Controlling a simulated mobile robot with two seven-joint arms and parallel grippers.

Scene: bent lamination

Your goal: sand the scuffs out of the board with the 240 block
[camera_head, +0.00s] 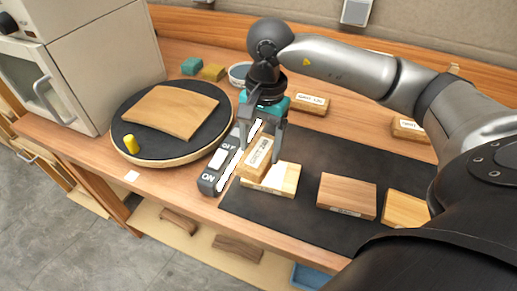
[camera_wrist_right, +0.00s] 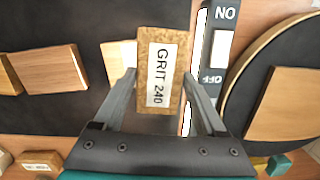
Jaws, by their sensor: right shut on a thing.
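My right gripper (camera_head: 262,148) is shut on the tan sanding block (camera_head: 255,160), gripping it from both sides. In the right wrist view the block (camera_wrist_right: 160,75) sits between the fingers (camera_wrist_right: 160,88), and its white label reads GRIT 240. The block is over or beside a pale wood piece (camera_head: 285,180) at the mat's left end; I cannot tell whether they touch. A curved board (camera_head: 175,110) lies on the round black turntable (camera_head: 203,123) to the left, and also shows in the right wrist view (camera_wrist_right: 285,100). I cannot make out scuffs. My left gripper is out of view.
An ON/OFF switch box (camera_head: 209,179) stands between the turntable and the dark mat (camera_head: 300,222). A yellow peg (camera_head: 130,144) stands on the turntable's front. A brown block (camera_head: 346,193) is on the mat. Labelled blocks (camera_head: 308,103) and a bowl (camera_head: 239,72) are behind.

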